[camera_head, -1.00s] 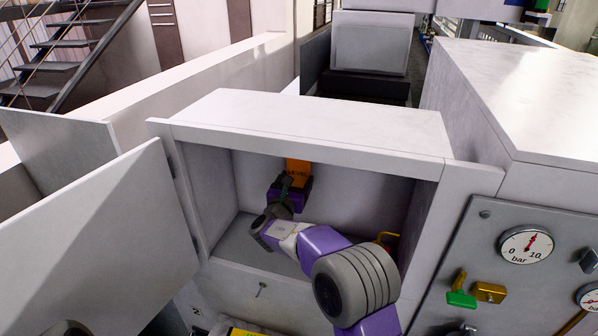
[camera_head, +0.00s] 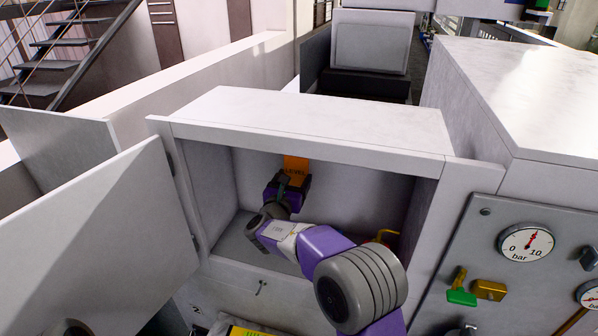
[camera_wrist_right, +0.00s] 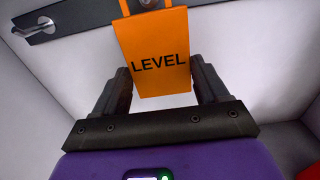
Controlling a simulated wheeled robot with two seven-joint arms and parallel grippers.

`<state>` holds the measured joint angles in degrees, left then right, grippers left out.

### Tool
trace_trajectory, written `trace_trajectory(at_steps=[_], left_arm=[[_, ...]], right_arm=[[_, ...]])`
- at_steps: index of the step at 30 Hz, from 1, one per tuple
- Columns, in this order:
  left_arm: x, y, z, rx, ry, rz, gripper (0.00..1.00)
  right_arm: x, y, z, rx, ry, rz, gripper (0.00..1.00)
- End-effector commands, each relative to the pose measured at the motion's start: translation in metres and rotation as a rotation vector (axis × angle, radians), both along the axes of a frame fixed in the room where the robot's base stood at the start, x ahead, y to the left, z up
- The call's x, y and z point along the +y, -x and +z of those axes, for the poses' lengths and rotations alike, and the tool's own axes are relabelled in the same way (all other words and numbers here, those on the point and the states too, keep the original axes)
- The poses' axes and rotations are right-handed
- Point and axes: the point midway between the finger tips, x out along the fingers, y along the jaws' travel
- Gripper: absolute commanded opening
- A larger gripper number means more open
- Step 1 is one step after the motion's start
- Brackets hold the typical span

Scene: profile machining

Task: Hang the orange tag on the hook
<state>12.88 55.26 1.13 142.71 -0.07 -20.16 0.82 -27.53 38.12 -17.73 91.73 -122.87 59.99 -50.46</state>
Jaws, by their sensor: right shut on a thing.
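The orange tag (camera_head: 296,164), marked "LEVEL", is upright against the back wall inside the open cabinet. In the right wrist view the tag (camera_wrist_right: 155,65) hangs straight, with its loop running off the top edge. A grey metal piece, seemingly the hook (camera_wrist_right: 148,4), shows within the loop opening. I cannot tell whether the loop rests on it. My right gripper (camera_head: 291,181) reaches into the cabinet and is shut on the tag, with a finger (camera_wrist_right: 158,84) at each side of its lower part. My left gripper is not in view.
The cabinet (camera_head: 310,120) has a low top and side walls around my right arm. Its door (camera_head: 110,240) stands open at the left. A dark plate with a metal handle (camera_wrist_right: 35,28) is on the wall. A gauge panel (camera_head: 525,243) stands at the right.

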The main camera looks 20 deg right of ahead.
Motion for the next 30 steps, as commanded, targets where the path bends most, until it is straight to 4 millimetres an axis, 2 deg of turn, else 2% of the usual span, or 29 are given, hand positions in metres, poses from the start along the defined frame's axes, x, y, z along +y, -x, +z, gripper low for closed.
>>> trace_trajectory(at_steps=[6,20,30], left_arm=[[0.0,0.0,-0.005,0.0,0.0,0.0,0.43],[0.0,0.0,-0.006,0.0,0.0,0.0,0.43],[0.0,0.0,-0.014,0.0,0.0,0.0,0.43]], right_arm=[[0.007,0.01,0.0,-0.001,0.001,0.001,0.49],[0.009,0.013,0.0,0.0,0.0,0.001,0.49],[0.022,0.032,0.0,-0.001,0.0,0.001,0.49]])
